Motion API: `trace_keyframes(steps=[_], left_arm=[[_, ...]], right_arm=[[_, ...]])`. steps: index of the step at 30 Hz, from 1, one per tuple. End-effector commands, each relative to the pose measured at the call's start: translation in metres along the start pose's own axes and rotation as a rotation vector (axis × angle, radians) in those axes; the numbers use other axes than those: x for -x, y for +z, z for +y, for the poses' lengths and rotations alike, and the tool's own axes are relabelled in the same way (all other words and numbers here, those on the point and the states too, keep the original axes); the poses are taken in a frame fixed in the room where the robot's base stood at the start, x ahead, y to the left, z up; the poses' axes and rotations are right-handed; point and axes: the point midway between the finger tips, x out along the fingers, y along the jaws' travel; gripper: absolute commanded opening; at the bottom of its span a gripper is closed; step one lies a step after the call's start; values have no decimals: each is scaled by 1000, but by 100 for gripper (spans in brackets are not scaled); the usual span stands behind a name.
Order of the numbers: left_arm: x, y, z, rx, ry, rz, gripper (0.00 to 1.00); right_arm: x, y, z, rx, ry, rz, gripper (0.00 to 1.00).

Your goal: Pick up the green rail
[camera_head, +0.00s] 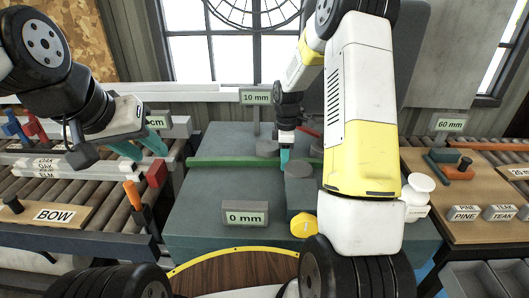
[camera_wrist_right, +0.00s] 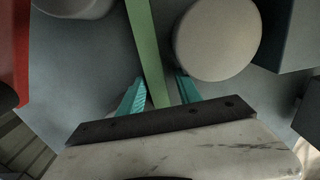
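The green rail (camera_head: 232,161) is a long thin bar lying across the grey-green work block. It also shows in the right wrist view (camera_wrist_right: 146,45), running down between the teal fingers. My right gripper (camera_head: 285,152) points down over the rail's right part, beside a round grey post. In the wrist view this gripper (camera_wrist_right: 160,84) is open, a finger on either side of the rail, with a visible gap at the right finger. My right arm hides part of the block. My left gripper (camera_head: 141,148) is open and empty, above the left roller bench, away from the rail.
A round grey post (camera_wrist_right: 218,40) stands close beside the rail. The "0 mm" sign (camera_head: 245,214) stands in front and the "10 mm" sign (camera_head: 256,97) behind. A yellow knob (camera_head: 303,225) and a white bottle (camera_head: 417,195) are at the right. A red block (camera_head: 155,173) is under my left gripper.

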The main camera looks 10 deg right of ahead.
Motion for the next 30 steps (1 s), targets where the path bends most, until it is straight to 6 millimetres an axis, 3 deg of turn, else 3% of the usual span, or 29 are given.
trace_keyframes(steps=[1, 6, 21, 26, 30], left_arm=[[0, 0, 0, 0, 0, 0, 36], [0, 0, 0, 0, 0, 0, 36], [0, 0, 0, 0, 0, 0, 36], [0, 0, 0, 0, 0, 0, 36], [0, 0, 0, 0, 0, 0, 36]], right_arm=[[0, 0, 0, 0, 0, 0, 29], [0, 0, 0, 0, 0, 0, 0], [5, 0, -1, 0, 2, 1, 0], [21, 0, -3, -1, 5, 1, 0], [45, 0, -2, 0, 6, 2, 0]])
